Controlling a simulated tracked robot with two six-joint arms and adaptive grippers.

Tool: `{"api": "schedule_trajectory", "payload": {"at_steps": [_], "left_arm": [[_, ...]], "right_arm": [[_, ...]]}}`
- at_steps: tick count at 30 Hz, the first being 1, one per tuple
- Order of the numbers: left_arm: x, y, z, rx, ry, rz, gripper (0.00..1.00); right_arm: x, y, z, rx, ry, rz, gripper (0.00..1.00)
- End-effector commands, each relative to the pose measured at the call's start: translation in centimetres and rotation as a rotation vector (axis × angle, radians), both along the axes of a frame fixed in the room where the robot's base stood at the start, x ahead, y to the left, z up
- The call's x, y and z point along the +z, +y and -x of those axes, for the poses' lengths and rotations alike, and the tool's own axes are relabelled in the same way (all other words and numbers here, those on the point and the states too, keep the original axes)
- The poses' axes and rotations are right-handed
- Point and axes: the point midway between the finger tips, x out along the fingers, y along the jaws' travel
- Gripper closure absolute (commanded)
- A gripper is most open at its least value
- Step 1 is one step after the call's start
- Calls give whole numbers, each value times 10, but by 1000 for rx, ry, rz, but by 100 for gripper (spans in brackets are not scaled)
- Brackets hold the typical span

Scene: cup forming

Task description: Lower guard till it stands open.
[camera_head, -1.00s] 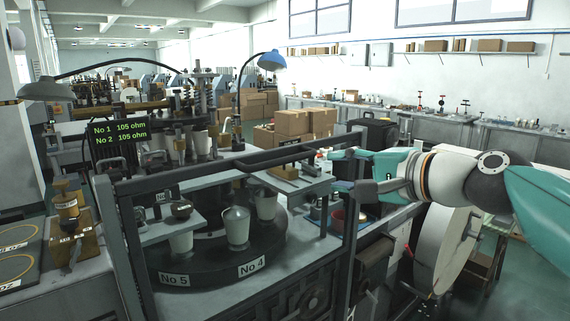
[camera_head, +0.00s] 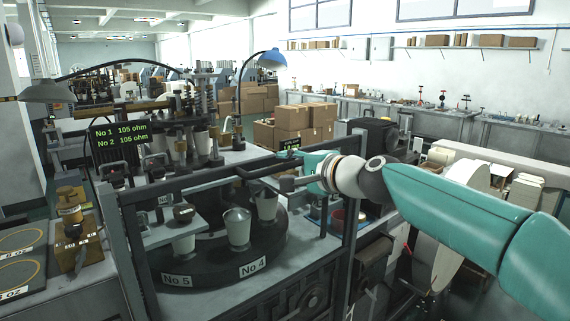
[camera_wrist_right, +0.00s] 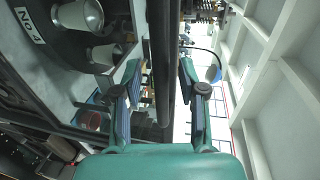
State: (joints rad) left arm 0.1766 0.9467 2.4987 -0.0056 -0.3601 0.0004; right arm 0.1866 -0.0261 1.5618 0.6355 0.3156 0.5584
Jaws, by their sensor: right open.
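The guard (camera_head: 190,180) is a dark bar frame across the front of the round machine, its top bar level with the upper part of the posts. A dark handle bar (camera_head: 254,171) stands out from that top bar. My right gripper (camera_head: 281,171) is at the right part of the handle. In the right wrist view, the dark bar (camera_wrist_right: 161,65) runs between the two spread fingers of my right gripper (camera_wrist_right: 163,92), with gaps on both sides. The gripper is open and not closed on the bar. My left gripper is not in view.
Behind the guard, a dark turntable (camera_head: 210,262) carries pale cups (camera_head: 237,228) and number labels. A post (camera_head: 350,215) stands at the guard's right side. A green-text display (camera_head: 120,136) is at left. Cardboard boxes (camera_head: 292,118) stand farther back.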

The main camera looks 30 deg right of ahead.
Motion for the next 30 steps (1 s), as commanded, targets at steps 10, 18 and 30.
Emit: {"api": "schedule_trajectory", "payload": {"at_steps": [10, 18, 30], "left_arm": [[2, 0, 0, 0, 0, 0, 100], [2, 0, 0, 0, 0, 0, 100], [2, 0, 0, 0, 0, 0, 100]], "right_arm": [[-3, 1, -12, 0, -1, 0, 59], [-3, 1, -12, -1, 0, 0, 84], [-3, 0, -12, -1, 1, -1, 100]]}}
